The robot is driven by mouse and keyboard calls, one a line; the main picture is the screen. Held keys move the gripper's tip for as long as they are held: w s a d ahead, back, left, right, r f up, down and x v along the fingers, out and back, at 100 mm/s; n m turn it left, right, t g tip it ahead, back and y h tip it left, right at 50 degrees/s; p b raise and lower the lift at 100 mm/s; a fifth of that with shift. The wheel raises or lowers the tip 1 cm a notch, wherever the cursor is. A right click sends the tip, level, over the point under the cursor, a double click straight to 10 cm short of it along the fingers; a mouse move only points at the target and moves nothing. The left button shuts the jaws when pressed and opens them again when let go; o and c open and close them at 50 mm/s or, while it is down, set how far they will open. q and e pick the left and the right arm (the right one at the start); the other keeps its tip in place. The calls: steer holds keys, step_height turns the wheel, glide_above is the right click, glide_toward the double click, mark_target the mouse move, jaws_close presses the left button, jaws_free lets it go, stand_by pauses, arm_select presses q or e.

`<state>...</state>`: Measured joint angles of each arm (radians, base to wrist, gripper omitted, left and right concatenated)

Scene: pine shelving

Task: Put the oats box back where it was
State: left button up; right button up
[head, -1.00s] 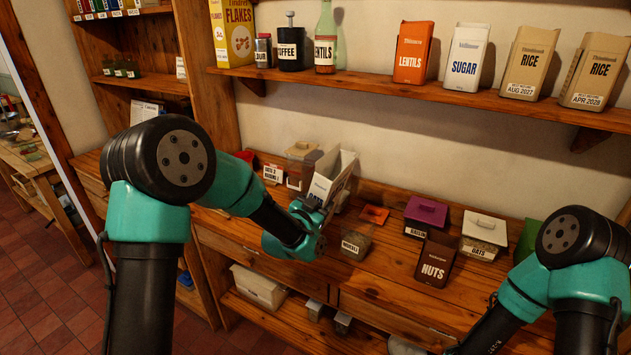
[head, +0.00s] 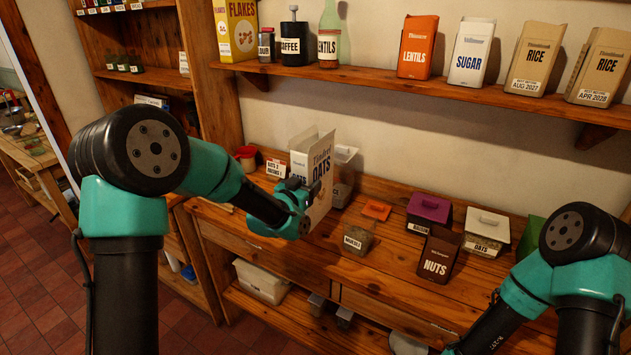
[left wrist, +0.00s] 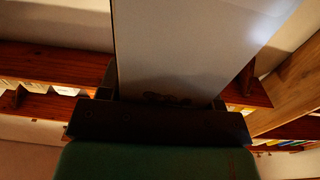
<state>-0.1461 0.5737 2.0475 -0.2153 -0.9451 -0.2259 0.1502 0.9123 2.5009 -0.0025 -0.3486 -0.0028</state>
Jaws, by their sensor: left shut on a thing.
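The oats box (head: 316,167) is a pale carton with dark lettering, upright, its top flaps standing open. My left gripper (head: 298,203) is shut on its lower part and holds it above the left part of the counter (head: 378,290). In the left wrist view the box (left wrist: 185,45) is a plain pale face rising from the jaws (left wrist: 165,112); the fingertips are dark and hard to make out. My right arm shows at the lower right of the head view, but its gripper is out of frame.
The upper shelf (head: 480,98) holds a flakes box (head: 236,30), coffee jar (head: 293,44), lentils bottle (head: 328,46), orange lentils box (head: 417,48), sugar and rice. Bare shelf lies between bottle and orange box. A nuts box (head: 438,256) and several containers crowd the counter.

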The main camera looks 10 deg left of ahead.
arm_select(q)
steer(key=d+v, duration=0.2)
steer(key=v, duration=1.1)
steer(key=shift+s+a, duration=0.15)
steer(key=shift+s, duration=0.45)
steer(key=shift+r, duration=0.1)
steer(key=w+a, duration=0.2)
steer(key=w, duration=0.5)
steer(key=w+a+f, duration=0.1)
steer(key=w+a, duration=0.1)
steer(key=w, duration=0.5)
steer(key=shift+w+a+f, duration=0.2)
steer(key=shift+a, duration=0.2)
steer(key=shift+w+a+f, duration=0.1)
steer(key=shift+w+f, duration=0.1)
steer(key=shift+f, duration=0.7)
steer(key=shift+w+a+f, duration=0.1)
steer(key=shift+w+f, duration=0.1)
steer(key=shift+f, duration=0.9)
steer(key=o, duration=1)
